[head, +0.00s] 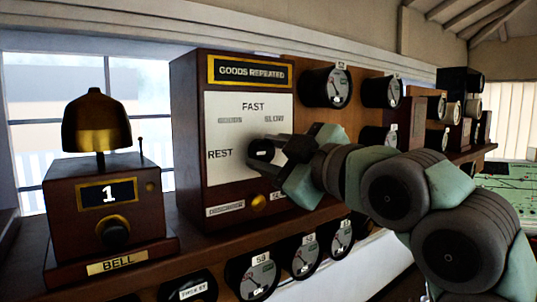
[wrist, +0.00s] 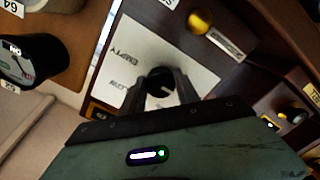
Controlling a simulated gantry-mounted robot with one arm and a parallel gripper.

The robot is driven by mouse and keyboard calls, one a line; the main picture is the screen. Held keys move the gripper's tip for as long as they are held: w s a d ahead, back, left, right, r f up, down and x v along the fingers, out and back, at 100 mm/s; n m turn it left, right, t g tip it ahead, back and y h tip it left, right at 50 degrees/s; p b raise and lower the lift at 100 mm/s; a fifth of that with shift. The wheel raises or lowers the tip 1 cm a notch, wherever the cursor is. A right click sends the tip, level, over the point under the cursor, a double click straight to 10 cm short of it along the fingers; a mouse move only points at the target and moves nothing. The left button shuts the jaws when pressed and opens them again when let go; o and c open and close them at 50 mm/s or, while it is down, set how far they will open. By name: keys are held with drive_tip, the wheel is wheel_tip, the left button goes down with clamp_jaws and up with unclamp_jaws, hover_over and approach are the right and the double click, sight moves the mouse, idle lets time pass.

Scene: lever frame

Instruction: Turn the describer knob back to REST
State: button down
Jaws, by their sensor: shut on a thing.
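The describer (head: 188,130) is a tall wooden box with a white dial face (head: 225,110) and a plate reading GOODS REPEATED. The face reads FAST at top, REST at left, with fainter GOODS and SLOW. The black round describer knob (head: 261,149) is at the dial's middle, partly covered by my gripper (head: 277,158), which reaches in from the right. In the wrist view the knob (wrist: 160,78) sits between the two fingertips of my gripper (wrist: 161,90), which is shut on it. I cannot make out which label the knob points to.
A brass bell on a wooden box (head: 105,205) marked 1 stands to the left. A brass button (head: 258,199) is below the dial. Round gauges (head: 325,87) line the panel at right, and more gauges (head: 252,275) sit below the shelf.

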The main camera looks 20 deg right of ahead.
drive_tip(key=c, duration=0.9)
unclamp_jaws()
drive_tip(key=b+v, duration=0.1)
drive_tip(key=v, duration=1)
drive_tip(key=shift+w, duration=0.1)
